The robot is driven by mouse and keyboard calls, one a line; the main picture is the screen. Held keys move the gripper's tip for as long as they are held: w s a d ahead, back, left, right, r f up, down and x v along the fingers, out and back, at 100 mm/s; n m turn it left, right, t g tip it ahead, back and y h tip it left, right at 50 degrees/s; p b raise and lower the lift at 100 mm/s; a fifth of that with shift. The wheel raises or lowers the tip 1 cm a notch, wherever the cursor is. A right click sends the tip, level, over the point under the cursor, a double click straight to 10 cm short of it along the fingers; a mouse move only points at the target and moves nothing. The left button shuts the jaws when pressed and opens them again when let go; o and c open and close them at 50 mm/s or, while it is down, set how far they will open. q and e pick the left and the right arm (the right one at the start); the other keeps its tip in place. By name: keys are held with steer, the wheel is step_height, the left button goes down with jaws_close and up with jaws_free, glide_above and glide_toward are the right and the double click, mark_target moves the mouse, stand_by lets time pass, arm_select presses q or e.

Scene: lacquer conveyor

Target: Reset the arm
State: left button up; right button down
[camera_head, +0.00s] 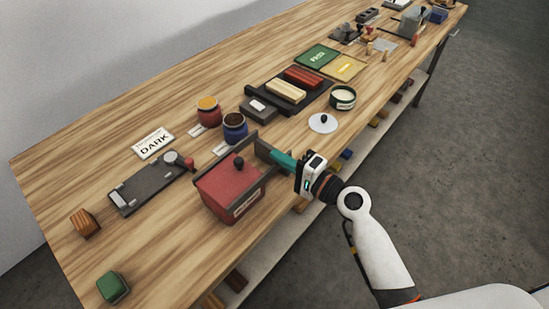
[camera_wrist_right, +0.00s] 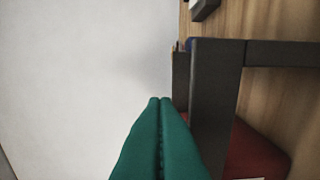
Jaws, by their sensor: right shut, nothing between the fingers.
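My right gripper (camera_head: 275,155) is shut and empty, with its green fingers pointing left at the right end of a dark frame on the red box (camera_head: 222,192). In the right wrist view the shut green fingers (camera_wrist_right: 160,101) lie close beside the dark frame (camera_wrist_right: 212,95); I cannot tell whether they touch it. Part of the red box (camera_wrist_right: 255,155) shows behind the frame there. My right arm reaches in from the lower right over the table's front edge. My left gripper is not in view.
A round tin (camera_head: 343,97) and white disc (camera_head: 323,123) lie beyond the gripper. Floor right of the table is clear.

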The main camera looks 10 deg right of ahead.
steer(key=s+a+b+v, duration=0.1)
steer(key=b+v, duration=0.1)
steer(key=v, duration=0.5)
steer(key=s+a+f+n+g+h, duration=0.35)
steer(key=s+f+n+g, duration=0.35)
steer(key=s+f+n, duration=0.35)
steer(key=s+d+f+n+g+h, duration=0.2)
steer(key=s+d+f+g+h, duration=0.1)
steer(key=s+d+h, duration=0.55)
step_height(320, 180, down, 24)
steer(key=g, duration=0.2)
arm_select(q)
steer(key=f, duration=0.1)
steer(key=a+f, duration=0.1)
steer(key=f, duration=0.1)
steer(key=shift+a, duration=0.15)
arm_select(e)
steer(key=s+d+f+g, duration=0.1)
steer(key=s+d+f, duration=0.1)
steer(key=s+f, duration=1.6)
steer(key=shift+d+y, duration=0.3)
steer(key=shift+d, duration=0.1)
